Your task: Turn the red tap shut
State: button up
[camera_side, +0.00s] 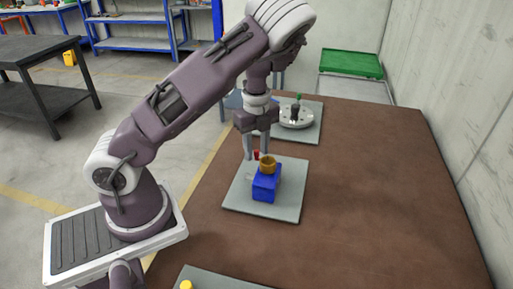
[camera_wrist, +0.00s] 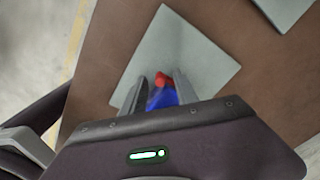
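The red tap (camera_side: 257,155) is a small red piece at the far side of a blue block (camera_side: 266,187) with an orange-yellow round top (camera_side: 267,165). The block stands on a grey plate (camera_side: 288,207). My gripper (camera_side: 256,155) points down, with its fingertips at about the tap's height. In the wrist view the red tap (camera_wrist: 163,79) shows between the two fingers (camera_wrist: 160,82), with gaps on both sides. The fingers are apart, and I see no clear contact. The blue block (camera_wrist: 163,98) is partly hidden by my gripper.
Behind, another grey plate carries a pale disc (camera_side: 297,117) with a dark and green post. A further plate (camera_side: 215,278) with a yellow knob (camera_side: 186,285) is at the front edge. A green tray (camera_side: 351,64) lies at the back. The brown table (camera_side: 380,190) is clear to the right.

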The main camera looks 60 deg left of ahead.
aim_at(257, 150)
notch_tip(257, 150, up, 7)
jog(key=shift+r, duration=0.1)
dwell(0.3)
